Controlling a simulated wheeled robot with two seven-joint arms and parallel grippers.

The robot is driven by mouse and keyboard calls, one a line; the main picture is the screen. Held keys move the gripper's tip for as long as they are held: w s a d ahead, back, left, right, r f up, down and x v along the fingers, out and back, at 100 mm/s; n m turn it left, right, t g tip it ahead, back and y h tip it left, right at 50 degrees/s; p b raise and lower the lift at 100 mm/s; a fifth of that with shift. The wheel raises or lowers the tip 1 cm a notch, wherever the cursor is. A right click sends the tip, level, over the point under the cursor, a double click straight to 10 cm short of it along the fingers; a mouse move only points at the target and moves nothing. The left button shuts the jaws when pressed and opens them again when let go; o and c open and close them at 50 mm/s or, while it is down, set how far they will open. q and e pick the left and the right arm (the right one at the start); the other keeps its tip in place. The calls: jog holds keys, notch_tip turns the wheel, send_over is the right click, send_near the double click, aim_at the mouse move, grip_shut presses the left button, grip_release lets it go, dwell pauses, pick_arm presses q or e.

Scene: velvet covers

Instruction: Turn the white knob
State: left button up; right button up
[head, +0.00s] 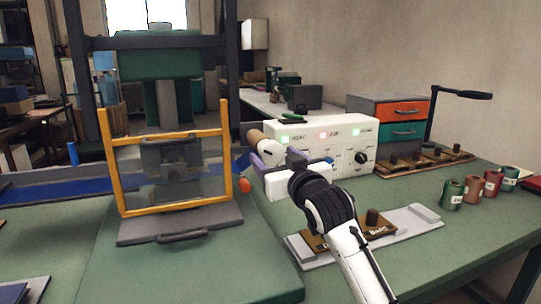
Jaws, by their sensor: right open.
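A white control box (320,133) with lit indicators stands at the back of the green table. A round white piece, which looks like the white knob (272,152), shows at its left end beside a tan cylinder (257,138). My right gripper (279,157) is open, with its purple fingers on either side of the white piece in the picture. I cannot tell whether they touch it. A black knob (361,157) sits on the box's front, right of the gripper. My left gripper is not in view.
A yellow-framed clear guard (171,205) of a press stands left of the gripper. A grey bar with a brown block (375,231) lies under my right arm. Several thread spools (472,187) and a drawer unit (404,109) are at the right. The front right of the table is clear.

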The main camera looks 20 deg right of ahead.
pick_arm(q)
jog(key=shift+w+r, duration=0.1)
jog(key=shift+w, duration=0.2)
pick_arm(e)
jog(key=shift+w+a, duration=0.1)
jog(key=shift+w, duration=1.35)
jog(key=c, duration=1)
jog(key=n+p, duration=0.2)
jog(key=p, duration=0.1)
jog(key=shift+r+p, duration=0.25)
jog(key=shift+p, duration=0.05)
jog(key=shift+c, duration=0.2)
jog(key=n+p, duration=0.7)
jog(key=shift+d, duration=0.2)
jog(key=shift+f+n+p, duration=0.1)
jog(key=shift+n+p, duration=0.45)
jog(key=shift+n, duration=0.45)
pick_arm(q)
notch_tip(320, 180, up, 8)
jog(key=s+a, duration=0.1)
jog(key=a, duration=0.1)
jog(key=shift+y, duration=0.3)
pick_arm(e)
jog(key=shift+n, duration=0.3)
pick_arm(q)
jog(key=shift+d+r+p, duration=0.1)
jog(key=shift+p, duration=0.2)
